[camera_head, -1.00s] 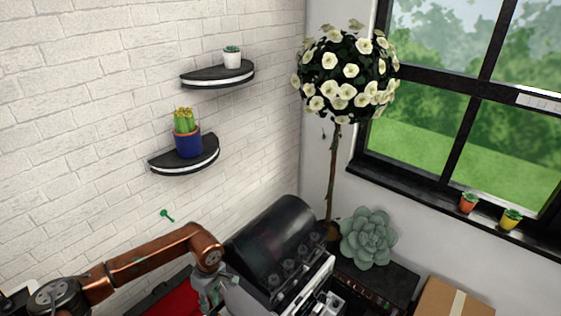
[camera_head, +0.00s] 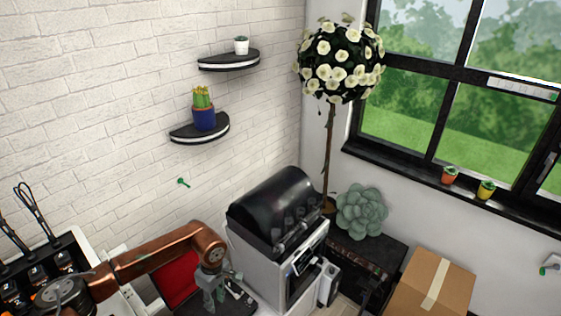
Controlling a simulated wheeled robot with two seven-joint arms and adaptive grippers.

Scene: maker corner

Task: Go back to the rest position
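My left arm comes in from the lower left, copper-coloured. Its grey-green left gripper (camera_head: 209,297) hangs down at the bottom of the view, beside the white machine with the black hood (camera_head: 272,207) and in front of a red panel (camera_head: 176,279). The fingers are small and seen from above, so I cannot tell whether they are open or shut. I see no object in them. My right gripper is not in view.
A cardboard box (camera_head: 417,277) stands at the lower right. A black cabinet (camera_head: 372,257) with a large succulent (camera_head: 361,211) is behind the machine. A rack with whisks (camera_head: 40,272) is at the left. Two wall shelves (camera_head: 229,62) hang above.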

